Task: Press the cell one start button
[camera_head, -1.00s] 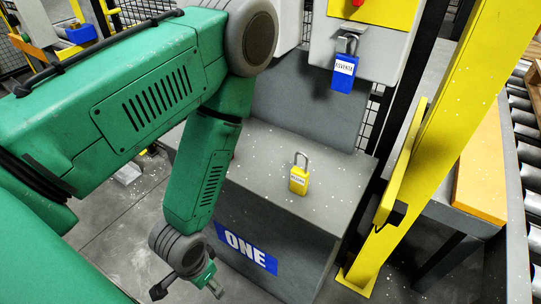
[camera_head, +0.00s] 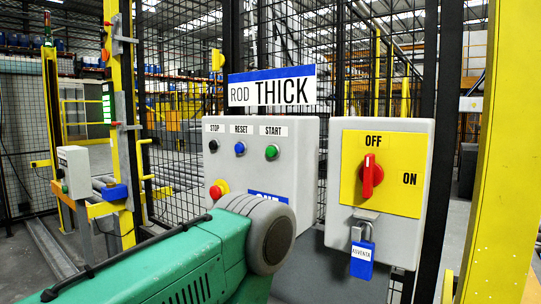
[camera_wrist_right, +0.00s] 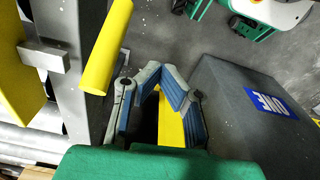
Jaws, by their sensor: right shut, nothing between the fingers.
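The green START button (camera_head: 272,152) is at the top right of the grey control box (camera_head: 306,150) in the head view. The black STOP button (camera_head: 213,146) and blue RESET button (camera_head: 239,148) are to its left. A red emergency stop (camera_head: 216,191) is lower left. A blue sign (camera_head: 268,197) on the box is partly hidden by my green arm, which comes in from the left below the buttons. The left gripper is out of view. My right gripper (camera_wrist_right: 162,92) is shut and empty in the wrist view, beside the grey cabinet (camera_wrist_right: 225,105) with its blue ONE sign (camera_wrist_right: 271,103).
A switch box (camera_head: 428,160) stands right of the control box, its red handle (camera_head: 371,176) upright towards OFF. A blue padlock (camera_head: 362,252) hangs beneath it. A yellow post (camera_head: 500,150) is at far right. Mesh fencing (camera_head: 185,130) stands behind.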

